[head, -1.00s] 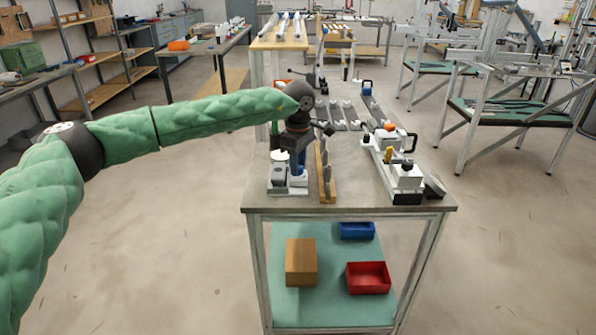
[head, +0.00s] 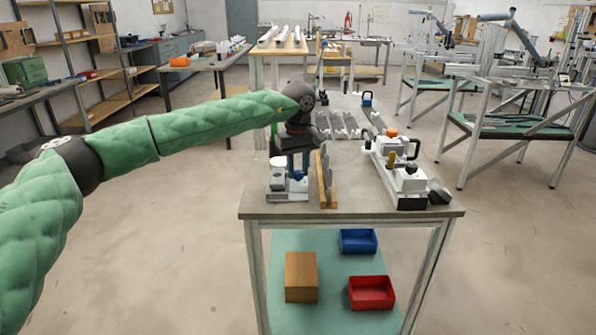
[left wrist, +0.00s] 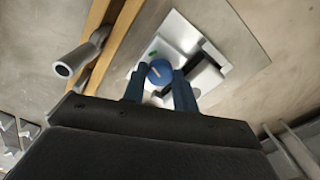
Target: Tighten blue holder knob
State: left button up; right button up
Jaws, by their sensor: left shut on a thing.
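The blue holder knob (left wrist: 159,72) is a round blue cap with a pale line across it, between my left gripper's fingertips in the left wrist view. It sits on a white and grey holder (head: 288,188) at the near left of the bench top. My left gripper (head: 297,174) points down over the holder, and its fingers are shut on the knob (left wrist: 160,80). In the head view the fingers mostly hide the knob. My right gripper is in neither view.
A wooden rail (head: 324,180) with grey pieces stands close to the right of the holder. A white clamp fixture (head: 408,185) is at the bench's right edge. Bare bench top (head: 352,190) lies between. A red bin (head: 371,292) and blue bin (head: 358,241) are on the shelf below.

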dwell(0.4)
pick_arm(q)
jog(key=o, duration=1)
jog(key=shift+r, duration=0.1)
